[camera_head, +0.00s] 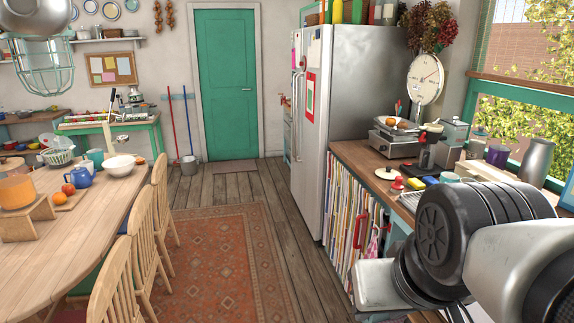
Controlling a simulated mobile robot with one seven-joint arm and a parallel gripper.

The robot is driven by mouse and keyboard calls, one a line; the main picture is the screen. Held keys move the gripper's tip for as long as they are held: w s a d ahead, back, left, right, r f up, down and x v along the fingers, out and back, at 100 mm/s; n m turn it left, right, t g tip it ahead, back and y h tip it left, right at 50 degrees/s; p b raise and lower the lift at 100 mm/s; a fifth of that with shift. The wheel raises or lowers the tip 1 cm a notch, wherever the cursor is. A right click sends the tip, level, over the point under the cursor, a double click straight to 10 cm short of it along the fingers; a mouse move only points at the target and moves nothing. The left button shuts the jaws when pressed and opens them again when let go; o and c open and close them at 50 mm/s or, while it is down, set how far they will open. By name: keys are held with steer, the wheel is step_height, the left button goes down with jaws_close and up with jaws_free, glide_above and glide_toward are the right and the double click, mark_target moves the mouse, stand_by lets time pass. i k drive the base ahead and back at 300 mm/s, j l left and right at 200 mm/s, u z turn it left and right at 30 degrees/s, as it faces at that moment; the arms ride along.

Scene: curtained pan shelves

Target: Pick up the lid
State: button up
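A round, flat, cream lid (389,173) with a small dark knob lies on the wooden counter at the right, near the counter's front edge. My arm reaches in from the lower right, nearer to the camera than the lid. A pale block at its end, likely the body of my gripper (377,286), is in front of the lower counter front, well below the lid in the picture and apart from it. No fingers show, so whether they are open or shut is hidden.
The counter (352,158) holds a kitchen scale (425,80), a red-knobbed item (398,183), a yellow sponge (415,184) and several cups. A fridge (345,90) stands behind it. A long table (95,215) with chairs is at the left. The rug (215,262) area is clear.

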mark_target(387, 173)
steer(key=i+j+u, duration=0.2)
steer(key=i, duration=0.5)
steer(key=i+j+u, duration=0.15)
steer(key=i, duration=0.55)
steer(key=i+z, duration=0.15)
steer(key=i, duration=0.35)
steer(key=i+j+z, duration=0.15)
steer(key=i, duration=0.3)
steer(key=i+j+z, duration=0.1)
steer(key=i, duration=0.4)
steer(key=i+z, duration=0.15)
steer(key=z, duration=0.25)
steer(key=i+z, duration=0.2)
steer(key=z, duration=0.2)
steer(key=i+z, duration=0.15)
steer(key=z, duration=0.25)
steer(key=i+j+z, duration=0.15)
steer(key=z, duration=0.25)
steer(key=i+z, duration=0.3)
steer(key=j+z, duration=0.15)
steer(key=z, duration=0.15)
